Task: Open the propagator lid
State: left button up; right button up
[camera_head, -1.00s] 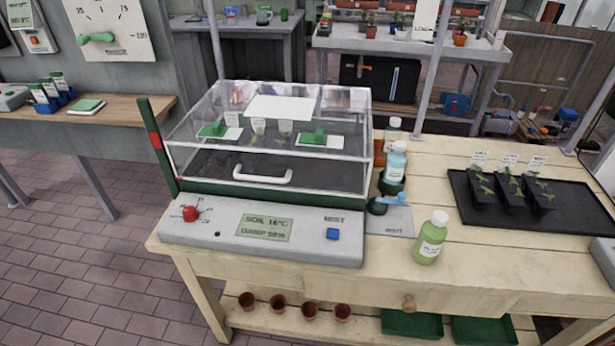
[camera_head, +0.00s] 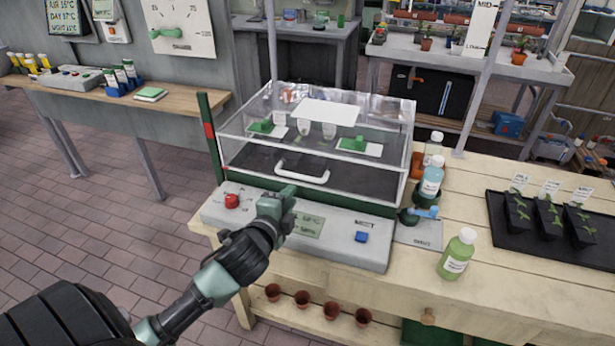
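The propagator (camera_head: 300,240) stands on the wooden bench, with a grey control front and a green base. Its clear lid (camera_head: 240,150) is down, with a white handle (camera_head: 303,174) on its front face. Seedling labels and green pieces show through the lid. My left gripper (camera_head: 284,196) is in front of the lid, just left of and below the handle, and covers part of the control panel and display. Its fingers are small and overlapped in this view, so I cannot tell whether they are apart. I see no contact with the handle. My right gripper is not in view.
A green bottle (camera_head: 458,254) and a blue-labelled bottle (camera_head: 431,178) stand right of the propagator. A black tray (camera_head: 510,238) of seedlings lies farther right. A green post with a red band (camera_head: 209,130) rises at the propagator's left.

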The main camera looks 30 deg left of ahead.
aim_at(300, 178)
pick_arm(q)
jog(key=shift+m+t, duration=0.3)
jog(key=shift+m, duration=0.2)
jog(key=x, duration=0.2)
jog(key=r+x, duration=0.1)
jog(key=x, duration=0.2)
jog(key=p+x, duration=0.1)
jog(key=x, duration=0.2)
jog(key=shift+w+a+r, duration=0.1)
jog(key=shift+w+r, duration=0.2)
jog(key=shift+w, duration=0.1)
grip_shut()
dwell(0.6)
